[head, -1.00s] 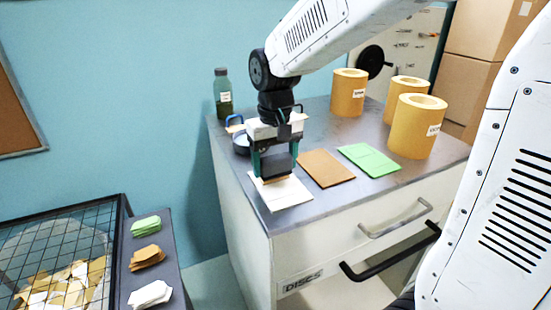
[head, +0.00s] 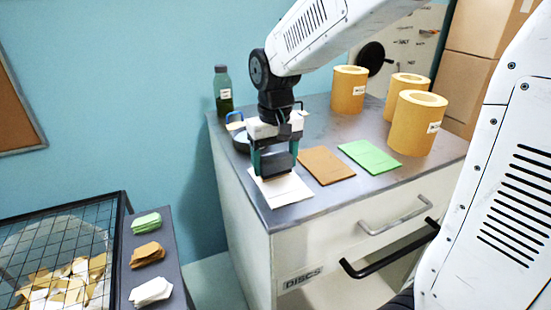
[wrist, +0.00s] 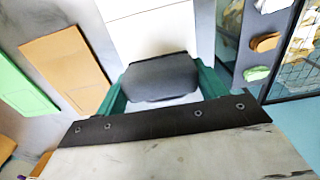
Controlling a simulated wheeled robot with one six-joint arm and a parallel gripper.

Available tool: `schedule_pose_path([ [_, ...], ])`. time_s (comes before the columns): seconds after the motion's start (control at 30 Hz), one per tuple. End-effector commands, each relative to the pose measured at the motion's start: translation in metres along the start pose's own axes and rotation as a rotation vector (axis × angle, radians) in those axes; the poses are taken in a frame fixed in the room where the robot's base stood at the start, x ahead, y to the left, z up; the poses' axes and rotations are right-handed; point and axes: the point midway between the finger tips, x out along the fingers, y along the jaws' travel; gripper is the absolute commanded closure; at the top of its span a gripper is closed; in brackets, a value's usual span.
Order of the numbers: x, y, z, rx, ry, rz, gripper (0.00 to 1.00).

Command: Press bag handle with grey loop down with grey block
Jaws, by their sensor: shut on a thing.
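My gripper (head: 275,169) is shut on a dark grey block (head: 277,160), with one teal finger at each side of it. The grey block also shows in the wrist view (wrist: 160,78). It is over the back part of a flat white bag (head: 286,190) near the counter's front left corner. I cannot tell whether the block touches the bag. The white bag also shows in the wrist view (wrist: 150,28), partly hidden by the block. A brown bag (head: 326,166) and a green bag (head: 369,157) lie flat to its right. I cannot make out a grey loop.
Several yellow rolls (head: 415,123) stand at the counter's back right. A dark green bottle (head: 222,90) stands at the back left. Below the counter (head: 315,202) is a black drawer handle (head: 385,262). A wire-mesh bin (head: 60,250) and small bag stacks (head: 146,256) are at lower left.

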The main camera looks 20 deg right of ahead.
Motion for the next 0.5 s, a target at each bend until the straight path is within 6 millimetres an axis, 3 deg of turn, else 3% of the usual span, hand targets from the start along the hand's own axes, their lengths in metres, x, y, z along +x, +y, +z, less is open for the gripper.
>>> schedule_pose_path([
  [0.5, 0.0064, 0.0, 0.0001, 0.0, -0.001, 0.0, 0.55],
])
